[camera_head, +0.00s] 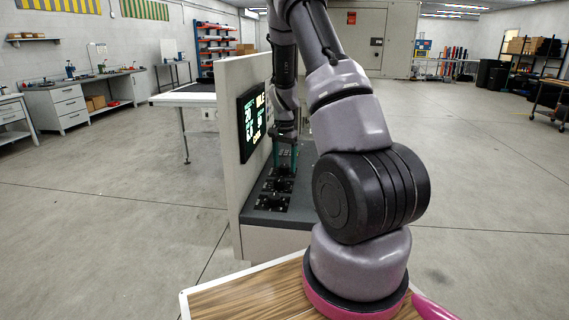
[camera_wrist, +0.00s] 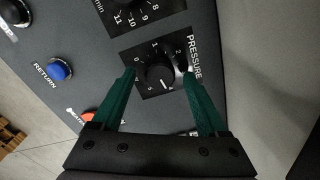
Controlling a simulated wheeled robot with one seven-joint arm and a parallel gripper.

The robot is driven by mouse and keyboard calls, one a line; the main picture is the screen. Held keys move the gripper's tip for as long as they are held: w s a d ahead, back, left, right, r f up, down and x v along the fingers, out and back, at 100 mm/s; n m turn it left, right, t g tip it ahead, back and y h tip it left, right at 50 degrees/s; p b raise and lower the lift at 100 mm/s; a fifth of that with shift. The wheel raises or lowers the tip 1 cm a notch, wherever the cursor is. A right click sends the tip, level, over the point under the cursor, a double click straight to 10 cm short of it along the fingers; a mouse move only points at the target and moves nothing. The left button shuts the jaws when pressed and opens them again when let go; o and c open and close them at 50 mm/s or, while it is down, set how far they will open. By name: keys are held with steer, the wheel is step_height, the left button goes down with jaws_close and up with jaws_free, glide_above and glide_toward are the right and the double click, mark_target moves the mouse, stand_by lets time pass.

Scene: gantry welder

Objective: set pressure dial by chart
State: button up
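The pressure dial (camera_wrist: 158,76) is a round black knob on a black square plate in the wrist view, with "PRESSURE" printed along its right side. Its scale shows 0, 1, 2 and 5. A white mark shows at the knob's lower right; I cannot tell which value it points to. My gripper (camera_wrist: 159,73) has two teal fingers spread apart, one on each side of the knob; I cannot tell if they touch it. In the head view my gripper (camera_head: 287,154) is over the console, partly hidden by my arm. No chart is clearly recognisable.
A dark screen (camera_head: 250,120) with green and yellow text hangs on the upright panel left of my gripper. Other dial plates (camera_head: 272,203) sit nearer on the console. A neighbouring dial (camera_wrist: 134,14), a blue RETURN button (camera_wrist: 60,70) and a red-orange button (camera_wrist: 88,115) surround the pressure dial.

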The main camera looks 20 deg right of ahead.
mark_target(285, 166)
steer(key=shift+r, duration=0.1)
step_height(285, 166, up, 11)
steer(key=shift+f, duration=0.2)
stand_by(0.5)
steer(key=s+a+r+n+t, duration=0.1)
steer(key=s+a+r, duration=0.25)
steer(key=r, duration=0.25)
steer(key=s+a+r+n+t+y, duration=0.1)
steer(key=s+a+r+t, duration=0.1)
steer(key=s+a+r, duration=0.3)
steer(key=s+a+r+n+t, duration=0.1)
steer(key=s+r+n, duration=0.15)
steer(key=r, duration=0.35)
steer(key=s+a+r+n+t, duration=0.1)
steer(key=s+a+r, duration=0.2)
steer(key=s, duration=0.5)
steer(key=s+a+r+n+t+y, duration=0.1)
steer(key=s+a+r+n+t, duration=0.1)
steer(key=s, duration=0.6)
steer(key=shift+s+a+r, duration=0.2)
steer(key=shift+a+r, duration=0.2)
steer(key=shift+a, duration=0.05)
